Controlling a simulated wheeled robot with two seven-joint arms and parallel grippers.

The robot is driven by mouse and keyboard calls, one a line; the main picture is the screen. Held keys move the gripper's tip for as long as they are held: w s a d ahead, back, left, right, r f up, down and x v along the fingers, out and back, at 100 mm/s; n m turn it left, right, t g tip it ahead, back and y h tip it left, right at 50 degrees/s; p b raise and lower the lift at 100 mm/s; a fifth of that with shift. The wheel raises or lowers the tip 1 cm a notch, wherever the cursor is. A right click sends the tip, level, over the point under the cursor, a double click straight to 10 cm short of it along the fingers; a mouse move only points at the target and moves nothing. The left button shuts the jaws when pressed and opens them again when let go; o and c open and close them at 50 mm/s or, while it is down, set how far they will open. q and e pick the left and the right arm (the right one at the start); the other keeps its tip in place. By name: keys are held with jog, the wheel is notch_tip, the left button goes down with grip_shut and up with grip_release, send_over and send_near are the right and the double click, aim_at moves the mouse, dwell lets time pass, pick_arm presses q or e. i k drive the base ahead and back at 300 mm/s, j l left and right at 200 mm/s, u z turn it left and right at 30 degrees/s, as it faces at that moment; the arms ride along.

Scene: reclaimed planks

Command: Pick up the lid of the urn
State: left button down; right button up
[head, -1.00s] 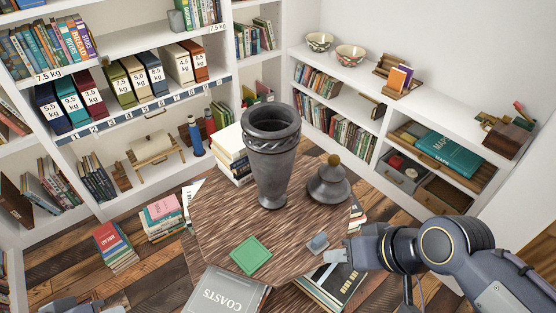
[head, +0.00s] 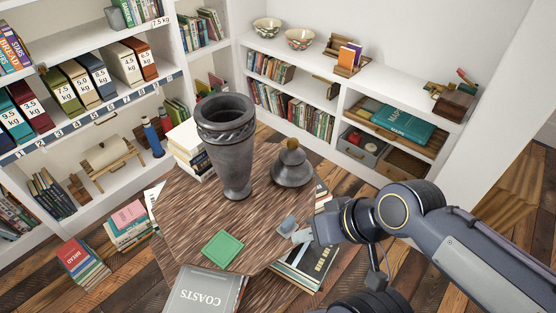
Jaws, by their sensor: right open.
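The grey urn (head: 230,160) stands upright on the wooden table, with its mouth open and uncovered. Its lid (head: 291,170), a grey dome with a golden-brown knob (head: 292,144), rests on the table to the right of the urn, apart from it. My right gripper (head: 294,230) is open and empty near the table's right front edge. It is in front of the lid and clear of it. My left gripper is not in view.
The table (head: 195,200) also bears a green square mat (head: 223,249). A grey COASTS book (head: 205,290) is at the front, and more book stacks surround the table. Shelves line the back and right.

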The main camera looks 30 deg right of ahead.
aim_at(292, 169)
jog(key=l+u, duration=0.5)
jog(key=l, duration=0.15)
jog(key=l+u, duration=0.45)
jog(key=l, duration=0.2)
jog(key=k+j, duration=0.05)
